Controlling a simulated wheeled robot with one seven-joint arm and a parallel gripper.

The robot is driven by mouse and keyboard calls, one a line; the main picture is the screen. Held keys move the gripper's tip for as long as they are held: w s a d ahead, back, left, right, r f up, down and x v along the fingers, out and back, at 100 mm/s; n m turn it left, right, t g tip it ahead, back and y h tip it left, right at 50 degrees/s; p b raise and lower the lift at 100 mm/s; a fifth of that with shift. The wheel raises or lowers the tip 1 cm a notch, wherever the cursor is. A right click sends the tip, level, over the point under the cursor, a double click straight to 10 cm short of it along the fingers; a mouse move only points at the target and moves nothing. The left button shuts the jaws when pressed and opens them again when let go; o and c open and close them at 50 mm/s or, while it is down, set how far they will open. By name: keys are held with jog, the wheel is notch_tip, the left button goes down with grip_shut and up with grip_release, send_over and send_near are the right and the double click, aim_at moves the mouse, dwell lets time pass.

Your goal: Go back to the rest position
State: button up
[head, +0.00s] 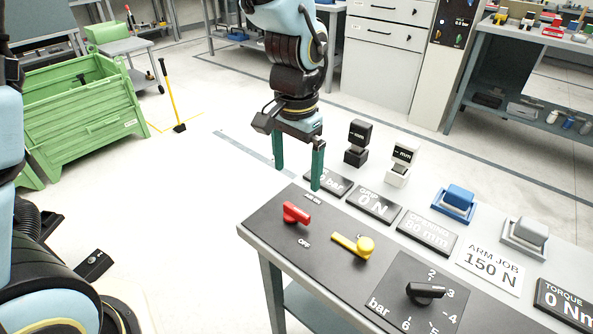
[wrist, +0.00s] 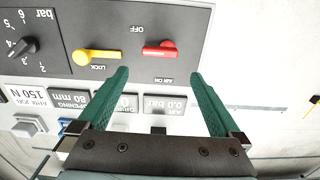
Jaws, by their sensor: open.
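My gripper (head: 298,168) hangs at the left end of the control bench in the head view, its two green fingers apart with nothing between them. In the wrist view my gripper (wrist: 163,90) is open too, fingers spread above the panel displays. The red air handle (head: 297,213) and the yellow lock handle (head: 354,246) are on the dark panel (head: 315,262), in front of the fingers and apart from them. They also show in the wrist view, red handle (wrist: 160,51) and yellow handle (wrist: 97,56). The black bar knob (head: 426,291) is further right.
Displays, a blue rocker (head: 458,198) and a grey rocker (head: 528,234) line the bench. Two small blocks, black (head: 357,142) and white (head: 402,163), stand behind the displays. A green crate (head: 85,115) stands at the left. Floor between crate and bench is mostly clear.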

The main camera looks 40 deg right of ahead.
dwell(0.3)
jog(key=w+a+r+n+t, duration=0.1)
jog(key=w+a+n, duration=0.4)
jog(key=w+a, duration=0.45)
jog(key=w+a+r+n, duration=0.2)
jog(key=w+a+n, duration=0.3)
jog(key=a, duration=0.8)
jog(key=a+n, duration=0.4)
jog(key=a, duration=0.7)
jog(key=shift+w+a+r+t, duration=0.15)
jog(key=shift+a+t, duration=0.15)
jog(key=shift+a, duration=0.05)
